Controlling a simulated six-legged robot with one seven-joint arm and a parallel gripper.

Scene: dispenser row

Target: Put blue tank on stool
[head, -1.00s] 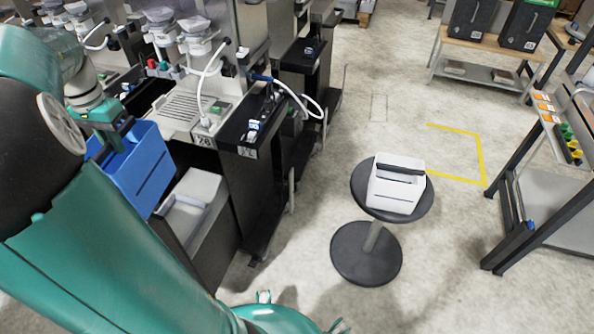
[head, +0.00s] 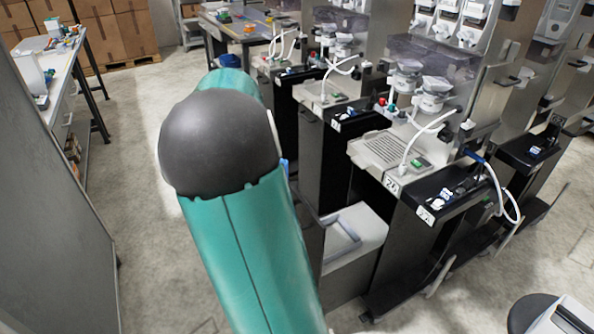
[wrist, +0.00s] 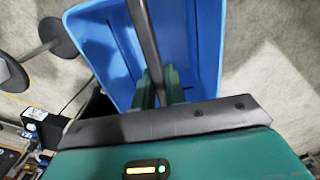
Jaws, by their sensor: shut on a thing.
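In the wrist view the blue tank (wrist: 203,45) is right at my gripper (wrist: 158,88). Its open inside faces the camera, and a dark bar (wrist: 143,30) crosses it. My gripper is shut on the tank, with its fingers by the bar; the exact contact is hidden. In the head view my arm covers the gripper and nearly all of the tank; only a small blue patch shows beside the arm. The dark round stool (head: 527,312) is cut off at the lower right, with a white tank (head: 566,317) on it.
A grey panel (head: 60,190) and a workbench (head: 62,62) are at the left. Bare floor lies between them and my arm.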

